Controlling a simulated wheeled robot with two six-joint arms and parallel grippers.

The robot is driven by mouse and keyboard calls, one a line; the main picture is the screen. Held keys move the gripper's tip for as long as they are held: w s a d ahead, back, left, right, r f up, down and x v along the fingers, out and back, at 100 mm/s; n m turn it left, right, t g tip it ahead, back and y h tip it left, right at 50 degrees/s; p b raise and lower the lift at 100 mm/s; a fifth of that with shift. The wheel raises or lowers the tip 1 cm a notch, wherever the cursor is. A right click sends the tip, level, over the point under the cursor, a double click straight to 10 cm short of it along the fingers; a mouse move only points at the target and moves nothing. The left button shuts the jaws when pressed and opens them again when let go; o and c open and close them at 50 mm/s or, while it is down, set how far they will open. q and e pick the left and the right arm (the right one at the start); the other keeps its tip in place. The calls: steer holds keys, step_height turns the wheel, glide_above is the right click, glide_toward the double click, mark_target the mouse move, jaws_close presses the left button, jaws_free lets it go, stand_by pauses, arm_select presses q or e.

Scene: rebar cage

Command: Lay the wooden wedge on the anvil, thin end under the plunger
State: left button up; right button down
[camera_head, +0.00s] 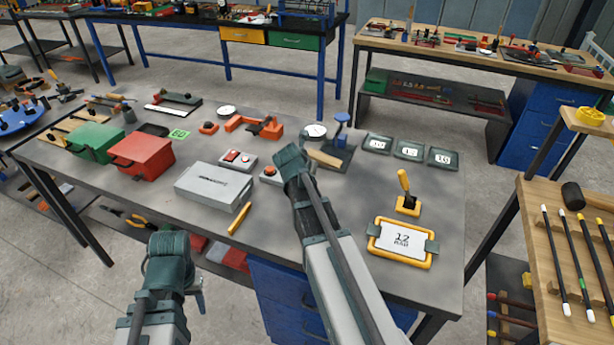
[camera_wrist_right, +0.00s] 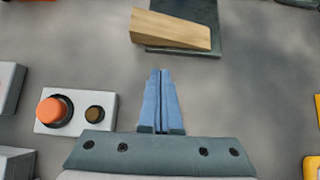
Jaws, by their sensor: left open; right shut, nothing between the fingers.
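The wooden wedge (camera_head: 324,158) is a pale wood block beside the blue-topped press (camera_head: 341,132) in the head view. In the right wrist view the wedge (camera_wrist_right: 172,30) overlaps the left part of the press's dark base plate (camera_wrist_right: 198,18), thick end left, thin end right. The plunger's tip and its distance from the thin end cannot be made out. My right gripper (camera_wrist_right: 160,72) is shut and empty, its blue fingers pointing at the wedge with a gap between. My left gripper (camera_head: 197,285) is open and empty, low in front of the table's edge.
A grey box (camera_head: 214,185), a yellow crayon-like stick (camera_head: 239,218) and button boxes (camera_head: 237,160) lie left of my right arm. A yellow-framed display (camera_head: 402,240) and a yellow-handled lever (camera_head: 407,195) stand right. Bare tabletop (camera_head: 350,195) lies between.

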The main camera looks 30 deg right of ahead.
mark_target(321, 154)
steer(key=shift+w+d+p, duration=0.4)
steer(key=shift+w+d, duration=0.5)
steer(key=shift+d, duration=0.1)
steer(key=shift+w+d, duration=0.4)
steer(key=shift+d, duration=0.1)
steer(key=w+d, duration=0.4)
steer(key=d, duration=0.1)
steer(key=shift+w, duration=0.15)
steer(key=shift+a, duration=0.1)
steer(key=shift+a, duration=0.1)
